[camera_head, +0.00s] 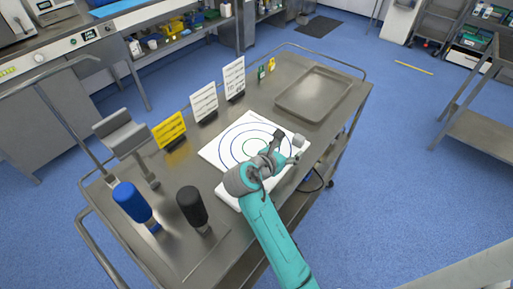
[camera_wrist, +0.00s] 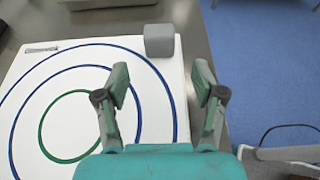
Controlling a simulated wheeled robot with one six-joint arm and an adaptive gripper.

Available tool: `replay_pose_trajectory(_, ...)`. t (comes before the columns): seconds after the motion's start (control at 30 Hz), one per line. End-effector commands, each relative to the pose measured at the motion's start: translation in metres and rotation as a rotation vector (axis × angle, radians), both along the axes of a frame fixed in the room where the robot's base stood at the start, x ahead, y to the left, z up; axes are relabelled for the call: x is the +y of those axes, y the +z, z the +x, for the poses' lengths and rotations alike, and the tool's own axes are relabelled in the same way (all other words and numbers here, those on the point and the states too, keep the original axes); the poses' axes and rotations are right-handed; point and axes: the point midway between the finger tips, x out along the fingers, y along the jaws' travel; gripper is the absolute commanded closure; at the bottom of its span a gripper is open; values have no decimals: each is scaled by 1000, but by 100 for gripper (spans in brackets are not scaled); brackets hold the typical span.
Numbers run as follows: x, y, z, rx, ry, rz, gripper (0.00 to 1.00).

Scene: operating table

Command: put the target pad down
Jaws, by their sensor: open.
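The target pad (camera_head: 222,157), a white board with blue and green rings, lies on the steel cart top. It fills the left of the wrist view (camera_wrist: 62,68), where its right edge passes beneath my gripper. My gripper (camera_head: 287,148) is over the pad's right part, its fingers spread with nothing between them in the wrist view (camera_wrist: 161,88). A small grey block (camera_wrist: 159,41) sits at the pad's far right corner, ahead of the fingers. My arm hides part of the pad's near side in the head view.
A shallow steel tray (camera_head: 314,94) lies at the back right. Sign cards, a yellow one (camera_head: 169,130) and white ones (camera_head: 204,102), stand left of the pad. Blue floor lies right of the cart.

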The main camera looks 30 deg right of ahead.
Motion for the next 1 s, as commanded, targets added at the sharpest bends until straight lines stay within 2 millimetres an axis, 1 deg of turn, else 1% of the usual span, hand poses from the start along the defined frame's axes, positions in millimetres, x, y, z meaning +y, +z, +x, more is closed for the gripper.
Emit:
replay_pose_trajectory(0.3, -37, -13, 14, 1, -4, -1, 31)
replay_pose_trajectory(0.43, -43, -16, 17, -1, -1, 0, 31)
replay_pose_trajectory(0.67, -44, -16, 17, -1, 0, 0, 31)
replay_pose_trajectory(0.7, -44, -16, 17, -1, 0, 0, 41)
replay_pose_trajectory(0.77, -44, -16, 17, -1, 0, 0, 56)
replay_pose_trajectory(0.8, -44, -16, 17, -1, 0, 0, 66)
replay_pose_trajectory(0.87, -44, -16, 17, -1, 0, 0, 81)
replay_pose_trajectory(0.9, -44, -16, 17, -1, 0, 0, 91)
replay_pose_trajectory(0.93, -44, -16, 17, -1, 0, 0, 99)
replay_pose_trajectory(1.0, -43, -16, 17, -2, -1, 0, 100)
